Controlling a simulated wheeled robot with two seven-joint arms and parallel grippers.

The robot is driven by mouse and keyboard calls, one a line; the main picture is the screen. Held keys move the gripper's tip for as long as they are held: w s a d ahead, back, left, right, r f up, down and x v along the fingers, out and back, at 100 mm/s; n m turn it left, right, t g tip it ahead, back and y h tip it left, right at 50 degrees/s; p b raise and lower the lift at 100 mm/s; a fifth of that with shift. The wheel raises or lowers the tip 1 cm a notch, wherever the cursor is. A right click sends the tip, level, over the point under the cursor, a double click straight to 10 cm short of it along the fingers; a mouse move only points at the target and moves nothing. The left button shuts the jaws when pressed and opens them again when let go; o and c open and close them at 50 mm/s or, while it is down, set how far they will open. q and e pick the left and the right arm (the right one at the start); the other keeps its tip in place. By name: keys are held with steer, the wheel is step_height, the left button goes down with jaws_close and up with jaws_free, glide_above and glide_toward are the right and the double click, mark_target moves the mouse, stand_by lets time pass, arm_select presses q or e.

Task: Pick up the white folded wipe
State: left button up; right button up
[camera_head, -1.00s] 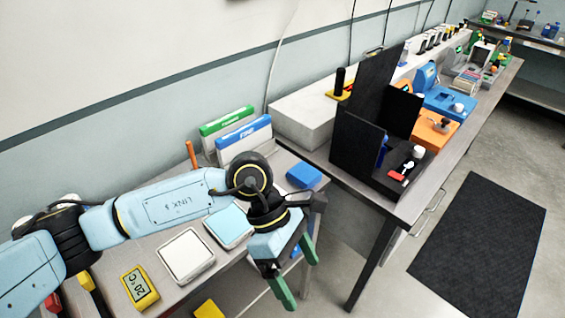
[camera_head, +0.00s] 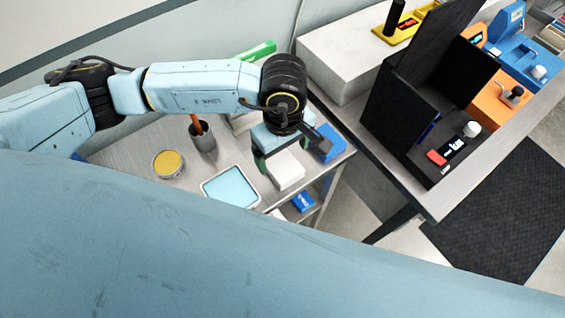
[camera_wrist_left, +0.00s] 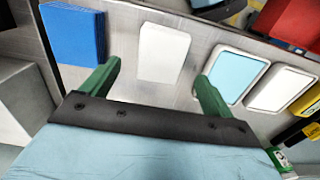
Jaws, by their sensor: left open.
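The white folded wipe (camera_head: 287,170) is a pale, flat block on the grey side table, just below my left gripper in the head view. It also shows in the left wrist view (camera_wrist_left: 163,52), ahead of and between the two green fingers. My left gripper (camera_head: 284,152) is open and empty above the wipe. In the left wrist view the fingers (camera_wrist_left: 158,70) are spread wide, one on each side of the wipe's near end. Part of the wipe is hidden by the gripper in the head view. My right gripper is not in view.
A blue block (camera_head: 327,143) lies close right of the wipe. A tray with a light blue pad (camera_head: 230,188) lies to its left. A pen cup (camera_head: 203,137) and a round yellow-topped tin (camera_head: 168,164) stand farther left. A black stand (camera_head: 402,110) is on the neighbouring bench.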

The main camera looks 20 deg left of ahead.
mark_target(282, 164)
arm_select(q)
steer(key=shift+f+p, duration=0.3)
steer(key=shift+f, duration=0.45)
step_height(282, 164, down, 3)
steer(key=shift+a+r+p, duration=0.15)
steer(key=shift+p, duration=0.15)
steer(key=shift+f, duration=0.6)
steer(key=c, duration=1)
step_height(282, 164, up, 10)
steer(key=shift+r+b, duration=0.1)
steer(key=shift+b, duration=0.5)
steer(key=shift+c, duration=0.2)
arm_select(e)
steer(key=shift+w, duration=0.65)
